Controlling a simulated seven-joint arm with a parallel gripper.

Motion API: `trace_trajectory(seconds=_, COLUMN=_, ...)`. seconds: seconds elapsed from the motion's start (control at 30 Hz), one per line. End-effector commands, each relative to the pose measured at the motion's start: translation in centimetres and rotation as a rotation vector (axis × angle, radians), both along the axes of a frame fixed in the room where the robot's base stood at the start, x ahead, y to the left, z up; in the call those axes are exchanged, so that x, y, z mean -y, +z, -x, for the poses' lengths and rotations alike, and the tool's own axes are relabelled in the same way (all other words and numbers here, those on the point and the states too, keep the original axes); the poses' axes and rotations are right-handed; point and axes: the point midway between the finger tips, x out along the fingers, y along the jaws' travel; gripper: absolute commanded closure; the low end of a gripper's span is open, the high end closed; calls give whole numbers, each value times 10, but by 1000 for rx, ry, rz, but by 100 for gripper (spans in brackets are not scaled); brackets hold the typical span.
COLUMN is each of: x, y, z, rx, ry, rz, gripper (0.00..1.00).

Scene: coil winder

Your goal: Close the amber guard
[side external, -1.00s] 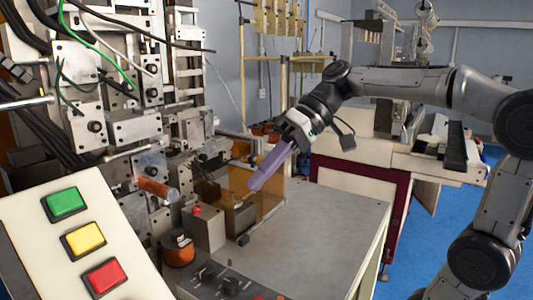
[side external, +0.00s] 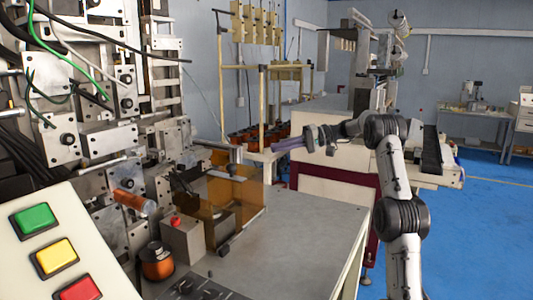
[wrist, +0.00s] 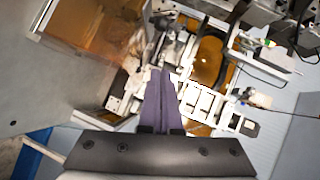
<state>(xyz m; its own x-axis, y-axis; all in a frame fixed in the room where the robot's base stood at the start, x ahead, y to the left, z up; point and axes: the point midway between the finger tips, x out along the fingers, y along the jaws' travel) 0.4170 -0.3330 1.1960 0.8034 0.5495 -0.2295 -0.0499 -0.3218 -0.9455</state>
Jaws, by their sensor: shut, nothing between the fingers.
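The amber guard (side external: 250,198) is a see-through amber panelled enclosure standing on the grey worktop beside the winding machine. Its panels surround a small metal block, and I cannot tell how far its movable part is swung. In the wrist view, an amber panel (wrist: 95,35) shows at the upper left. My gripper (side external: 276,146) has long purple fingers and is above and behind the guard, apart from it, pointing left. In the wrist view, the fingers of my gripper (wrist: 160,74) lie together with nothing between them.
A control box with green, yellow and red buttons (side external: 55,257) stands at the front left. A small box with a red knob (side external: 181,242) and a copper coil (side external: 156,263) sit before the guard. The grey worktop (side external: 300,245) is clear on the right.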

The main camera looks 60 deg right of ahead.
Motion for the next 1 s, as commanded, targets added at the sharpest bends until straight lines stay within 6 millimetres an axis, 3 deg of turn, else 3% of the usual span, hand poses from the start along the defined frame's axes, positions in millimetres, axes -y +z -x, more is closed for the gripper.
trace_trajectory(seconds=0.43, x=-49, y=-20, z=-69, rx=-1, ry=5, rz=-2, gripper=100)
trace_trajectory(seconds=0.7, x=-79, y=-30, z=-74, rx=-1, ry=2, rz=-1, gripper=100)
trace_trajectory(seconds=1.0, x=-85, y=-33, z=-74, rx=-2, ry=0, rz=0, gripper=100)
